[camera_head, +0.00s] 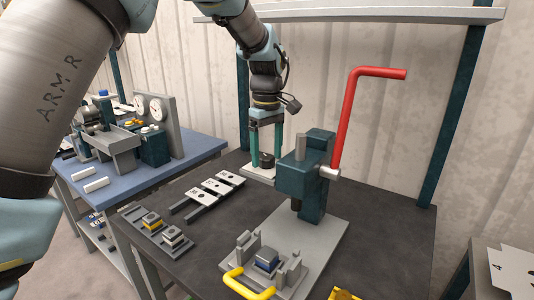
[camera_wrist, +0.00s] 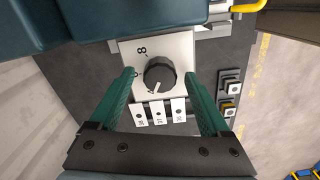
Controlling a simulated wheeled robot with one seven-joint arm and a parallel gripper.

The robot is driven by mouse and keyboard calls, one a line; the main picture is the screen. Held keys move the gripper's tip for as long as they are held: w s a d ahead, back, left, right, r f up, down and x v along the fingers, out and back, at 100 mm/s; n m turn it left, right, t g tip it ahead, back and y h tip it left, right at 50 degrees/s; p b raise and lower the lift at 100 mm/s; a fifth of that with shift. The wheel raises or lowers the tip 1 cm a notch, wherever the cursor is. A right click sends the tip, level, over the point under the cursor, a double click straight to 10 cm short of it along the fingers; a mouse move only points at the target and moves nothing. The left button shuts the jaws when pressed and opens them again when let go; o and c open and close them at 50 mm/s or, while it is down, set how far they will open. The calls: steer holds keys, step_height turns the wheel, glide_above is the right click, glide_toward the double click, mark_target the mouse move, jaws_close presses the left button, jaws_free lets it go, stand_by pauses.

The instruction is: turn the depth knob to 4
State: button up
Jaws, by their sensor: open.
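The depth knob (camera_wrist: 160,74) is dark grey and round, on a white dial plate (camera_wrist: 181,45) in the wrist view. An 8 shows on the plate above left of the knob, with another mark partly hidden by the left finger. A light pointer mark on the knob faces down and slightly left in that view. My gripper (camera_wrist: 160,78) is open, one green finger on each side of the knob; I cannot tell whether either touches it. In the head view, my gripper (camera_head: 266,157) points down over the dial plate (camera_head: 256,173), behind the bender.
The teal bender (camera_head: 304,181) with its raised red lever (camera_head: 346,120) stands right of my gripper. White-tagged strips (camera_head: 215,190) lie to the left, near small blocks on a rail (camera_head: 158,231). A yellow handle (camera_head: 246,287) is in front.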

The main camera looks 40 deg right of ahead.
mark_target(267, 157)
step_height(267, 157, up, 11)
steer(key=b, duration=0.2)
steer(key=shift+f+b, duration=0.2)
steer(key=shift+b, duration=0.1)
steer(key=w+a+f, duration=0.3)
steer(key=w+a, duration=0.1)
steer(key=a, duration=0.4)
steer(key=w+a+f, duration=0.3)
steer(key=w+a, duration=0.2)
steer(key=a, duration=0.3)
steer(key=w+a+f, duration=0.3)
steer(key=w+a, duration=0.1)
steer(key=a, duration=0.5)
steer(key=s+a+f, duration=0.2)
steer(key=s+a, duration=0.1)
steer(key=a, duration=0.5)
steer(key=s+a+f+m+t, duration=0.1)
steer(key=s+a+f, duration=0.2)
steer(key=a, duration=0.5)
steer(key=s+a+f, duration=0.2)
steer(key=a+f, duration=0.1)
steer(key=a, duration=0.5)
steer(key=shift+s+f+t, duration=0.25)
steer(key=shift+s+t, duration=0.05)
steer(key=shift+s, duration=0.1)
steer(key=shift+a, duration=0.1)
steer(key=shift+c, duration=0.2)
